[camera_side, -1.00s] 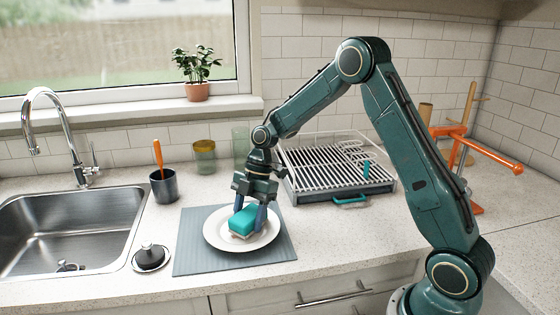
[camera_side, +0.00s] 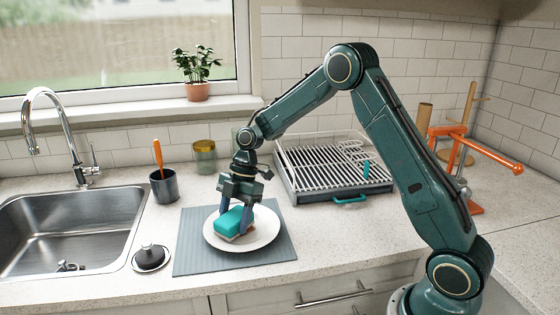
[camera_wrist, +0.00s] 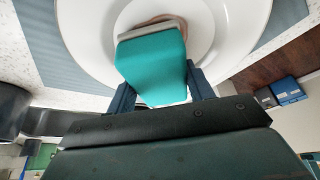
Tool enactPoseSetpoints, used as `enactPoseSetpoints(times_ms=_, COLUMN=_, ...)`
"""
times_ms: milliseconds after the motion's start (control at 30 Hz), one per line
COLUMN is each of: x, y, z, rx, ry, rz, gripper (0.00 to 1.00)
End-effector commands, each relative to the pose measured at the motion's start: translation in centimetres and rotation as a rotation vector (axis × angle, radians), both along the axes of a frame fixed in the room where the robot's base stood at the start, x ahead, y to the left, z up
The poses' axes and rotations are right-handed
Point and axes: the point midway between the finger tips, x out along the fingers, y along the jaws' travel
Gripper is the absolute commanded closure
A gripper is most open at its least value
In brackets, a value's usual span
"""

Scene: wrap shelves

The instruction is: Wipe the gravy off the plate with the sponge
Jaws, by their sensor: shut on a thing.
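The white plate (camera_side: 270,232) lies on the grey-blue mat. My gripper (camera_side: 237,212) points down over the plate and is shut on the teal sponge (camera_side: 229,222), with one finger on each side. In the wrist view the sponge (camera_wrist: 152,66) sits between the fingers, its pale grey layer facing the plate (camera_wrist: 92,35). The sponge is low at the plate's surface; whether it is pressed down is hard to tell. A little brown gravy (camera_wrist: 166,18) shows at the sponge's far edge in the wrist view. Any gravy under the sponge is hidden.
The mat (camera_side: 190,258) lies on the counter. A sink (camera_side: 70,225) and a stopper (camera_side: 150,257) are to the left. A dark cup (camera_side: 163,187) with an orange handle stands behind left, near a glass jar (camera_side: 204,157). A dish rack (camera_side: 335,180) stands behind right.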

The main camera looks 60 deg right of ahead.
Motion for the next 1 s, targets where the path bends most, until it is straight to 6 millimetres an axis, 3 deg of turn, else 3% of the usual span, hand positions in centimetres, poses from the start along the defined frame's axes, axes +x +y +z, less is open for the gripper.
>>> enactPoseSetpoints(times_ms=367, x=-0.2, y=-0.2, z=-0.2, rx=0.0, ry=0.001, rz=-0.001, gripper=0.66)
enactPoseSetpoints(times_ms=1000, x=-2.4, y=-2.6, z=0.0, rx=0.0, ry=-0.001, rz=-0.001, gripper=0.66)
